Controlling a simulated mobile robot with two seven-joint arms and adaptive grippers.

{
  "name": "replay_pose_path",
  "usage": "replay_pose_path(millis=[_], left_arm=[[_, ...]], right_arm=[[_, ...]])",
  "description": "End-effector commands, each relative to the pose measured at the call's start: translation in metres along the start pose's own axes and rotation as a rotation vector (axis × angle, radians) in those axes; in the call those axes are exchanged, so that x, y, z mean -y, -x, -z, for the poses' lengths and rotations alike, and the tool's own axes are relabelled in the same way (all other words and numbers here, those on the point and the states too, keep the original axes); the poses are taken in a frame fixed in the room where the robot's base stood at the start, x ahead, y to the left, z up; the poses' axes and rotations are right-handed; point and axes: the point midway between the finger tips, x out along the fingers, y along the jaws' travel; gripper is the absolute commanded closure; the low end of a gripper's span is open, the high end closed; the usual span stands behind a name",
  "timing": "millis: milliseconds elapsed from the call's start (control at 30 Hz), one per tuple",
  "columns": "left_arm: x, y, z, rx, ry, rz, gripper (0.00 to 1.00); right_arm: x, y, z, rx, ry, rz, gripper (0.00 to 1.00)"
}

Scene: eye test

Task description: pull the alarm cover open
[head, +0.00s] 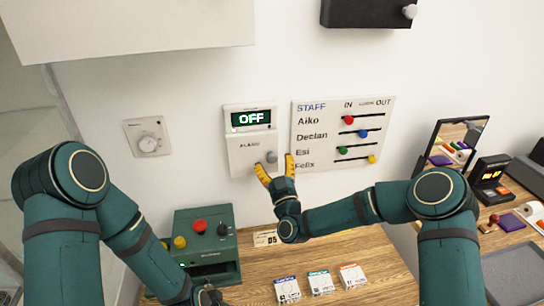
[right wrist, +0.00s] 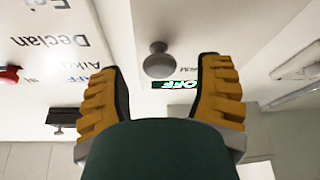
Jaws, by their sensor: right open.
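The alarm box is on the wall, with a dark display reading OFF (head: 251,118) above a white cover (head: 241,158). A grey round knob (head: 272,157) sticks out of the cover at its lower right. The cover looks shut. My right gripper (head: 276,162) is open in front of the knob, yellow fingers spread to either side. In the right wrist view, which is upside down, the knob (right wrist: 158,62) stands between the two fingertips with gaps on both sides. My left arm reaches down to the bottom edge; its fingers are not visible.
A staff board (head: 340,133) with coloured sliders is just right of the alarm. A dial (head: 149,137) is on the wall to the left. A green box with buttons (head: 207,243) and several small cards (head: 320,282) are on the wooden desk below.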

Motion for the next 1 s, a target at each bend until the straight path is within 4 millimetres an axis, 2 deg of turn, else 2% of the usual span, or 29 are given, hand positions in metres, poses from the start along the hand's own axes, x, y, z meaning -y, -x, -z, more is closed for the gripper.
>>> replay_pose_path(millis=[200,533,567,600,733,1000], left_arm=[[-0.001,0.003,0.000,0.000,0.000,-0.001,1.00],[-0.001,0.003,0.000,0.000,0.000,-0.001,1.00],[-0.001,0.003,0.000,0.000,0.000,-0.001,1.00],[-0.001,0.003,0.000,0.000,0.000,-0.001,1.00],[-0.001,0.003,0.000,0.000,0.000,-0.001,1.00],[-0.001,0.002,0.000,0.000,0.000,0.000,1.00]], right_arm=[[0.001,-0.019,0.000,0.000,-0.002,0.001,0.34],[0.001,-0.021,0.000,0.000,-0.001,0.001,0.34],[0.001,-0.021,0.000,0.000,-0.001,0.001,0.39],[0.001,-0.021,0.000,0.000,-0.001,0.001,0.53],[0.001,-0.021,0.000,0.000,-0.001,0.001,0.99],[0.002,-0.021,0.000,0.000,0.000,0.001,1.00]])
